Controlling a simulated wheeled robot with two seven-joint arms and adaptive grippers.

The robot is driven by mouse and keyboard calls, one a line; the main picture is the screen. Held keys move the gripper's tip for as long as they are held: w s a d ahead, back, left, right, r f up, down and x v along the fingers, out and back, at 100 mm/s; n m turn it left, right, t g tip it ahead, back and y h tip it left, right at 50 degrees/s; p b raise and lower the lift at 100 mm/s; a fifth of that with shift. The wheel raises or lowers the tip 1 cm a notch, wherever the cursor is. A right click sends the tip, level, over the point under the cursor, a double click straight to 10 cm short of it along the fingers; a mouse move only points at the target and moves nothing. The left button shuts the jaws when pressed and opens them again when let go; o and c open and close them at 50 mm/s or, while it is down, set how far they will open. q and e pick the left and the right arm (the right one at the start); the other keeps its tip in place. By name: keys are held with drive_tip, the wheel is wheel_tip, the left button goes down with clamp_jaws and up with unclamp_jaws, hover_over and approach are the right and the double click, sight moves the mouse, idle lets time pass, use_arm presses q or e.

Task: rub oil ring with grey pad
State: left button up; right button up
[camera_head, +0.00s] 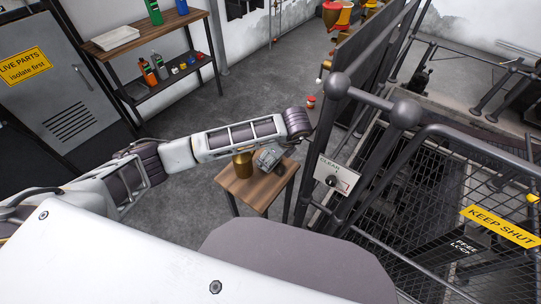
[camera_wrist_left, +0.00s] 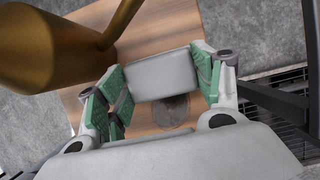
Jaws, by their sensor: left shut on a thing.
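The grey pad (camera_wrist_left: 163,76) is a pale grey block between the green-faced fingers of my left gripper (camera_wrist_left: 160,85) in the left wrist view. My left gripper is shut on it, over the small wooden table (camera_head: 240,193). The oil ring (camera_wrist_left: 172,112) is a dark round stain on the tabletop, just below the pad in the wrist view, partly hidden by the pad and gripper. I cannot tell whether the pad touches the wood. In the head view the left gripper (camera_head: 268,158) is above the table's far right part. My right gripper is not in view.
A brass can (camera_head: 242,165) stands on the table close to the left gripper; it is large in the wrist view (camera_wrist_left: 60,50). A railing with a switch plate (camera_head: 336,178) and mesh guard lie to the right. A shelf (camera_head: 150,40) with bottles stands at the back left.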

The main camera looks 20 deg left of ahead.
use_arm(q)
drive_tip(key=shift+d, duration=0.2)
drive_tip(key=shift+s+d+r, duration=0.1)
drive_tip(key=shift+s+d, duration=0.25)
drive_tip(key=shift+d, duration=0.5)
drive_tip(key=shift+s+d, duration=0.35)
drive_tip(key=shift+d, duration=0.5)
drive_tip(key=shift+s+d+b, duration=0.1)
drive_tip(key=shift+s+d, duration=0.15)
drive_tip(key=shift+d, duration=0.4)
drive_tip(key=shift+s+d+b, duration=0.1)
drive_tip(key=shift+s+d, duration=0.1)
drive_tip(key=shift+d, duration=0.4)
drive_tip(key=shift+s+d+b, duration=0.1)
drive_tip(key=shift+s+d, duration=0.15)
drive_tip(key=shift+d, duration=0.4)
drive_tip(key=shift+f, duration=0.2)
drive_tip(key=shift+r, duration=0.1)
drive_tip(key=shift+a, duration=0.1)
drive_tip(key=shift+w+a, duration=0.25)
drive_tip(key=shift+a, duration=0.35)
drive_tip(key=shift+w+a, duration=0.2)
drive_tip(key=shift+a, duration=0.45)
drive_tip(key=shift+w+a, duration=0.25)
drive_tip(key=shift+a, duration=0.35)
